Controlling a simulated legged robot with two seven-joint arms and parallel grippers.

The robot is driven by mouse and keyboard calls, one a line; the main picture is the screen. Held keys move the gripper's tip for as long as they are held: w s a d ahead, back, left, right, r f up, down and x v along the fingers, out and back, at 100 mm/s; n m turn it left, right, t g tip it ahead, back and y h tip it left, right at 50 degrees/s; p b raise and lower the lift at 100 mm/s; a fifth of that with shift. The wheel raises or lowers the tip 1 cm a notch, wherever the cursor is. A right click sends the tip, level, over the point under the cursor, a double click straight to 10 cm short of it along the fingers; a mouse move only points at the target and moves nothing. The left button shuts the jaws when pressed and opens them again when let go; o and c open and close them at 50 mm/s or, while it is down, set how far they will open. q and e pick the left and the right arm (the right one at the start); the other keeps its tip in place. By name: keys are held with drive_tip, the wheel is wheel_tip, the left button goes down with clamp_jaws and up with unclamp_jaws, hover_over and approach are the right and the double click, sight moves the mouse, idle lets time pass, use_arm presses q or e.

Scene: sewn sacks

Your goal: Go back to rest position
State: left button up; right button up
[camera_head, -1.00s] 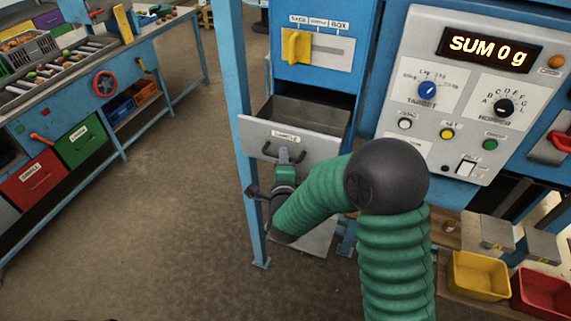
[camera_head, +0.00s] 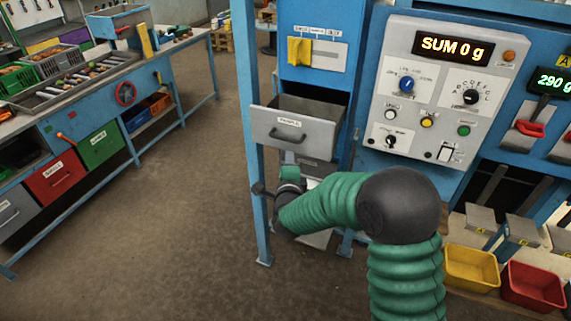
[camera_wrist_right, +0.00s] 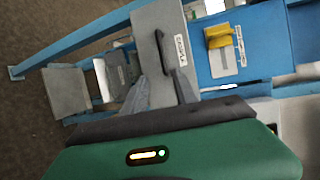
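The sample drawer (camera_head: 292,131) of the blue machine stands pulled out, with its black handle (camera_head: 288,134) on the grey front. In the right wrist view the drawer front shows with its label and handle (camera_wrist_right: 161,52). My right gripper (camera_wrist_right: 161,84) is open and empty, its two fingers apart and pointing toward the drawer front, clear of the handle. In the head view my green-sleeved right arm reaches below the drawer, and its fingers are mostly hidden. My left gripper is in neither view.
The blue frame post (camera_head: 252,190) stands close to my right arm. The control panel (camera_head: 437,95) reads SUM 0 g. Yellow (camera_head: 471,268) and red (camera_head: 533,286) trays sit at the right. A workbench (camera_head: 85,95) with bins stands at the left; the floor between is clear.

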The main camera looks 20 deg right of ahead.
drive_tip(key=s+a+f+n+g+y+b, duration=0.55)
drive_tip(key=s+a+f+n, duration=0.65)
drive_tip(key=n, duration=0.3)
drive_tip(key=s+f+n+g, duration=0.3)
drive_tip(key=s+f+n, duration=0.1)
drive_tip(key=s, duration=0.5)
drive_tip(key=s+d+f+n+g+y+b, duration=0.1)
drive_tip(key=s+f+n+g, duration=0.2)
drive_tip(key=s, duration=0.6)
drive_tip(key=shift+d+f+n, duration=0.3)
drive_tip(key=shift+f+n, duration=0.2)
drive_tip(key=shift+n, duration=0.5)
drive_tip(key=shift+a, duration=0.1)
drive_tip(key=shift+s+a, duration=0.1)
drive_tip(key=shift+a, duration=0.1)
drive_tip(key=shift+d, duration=0.2)
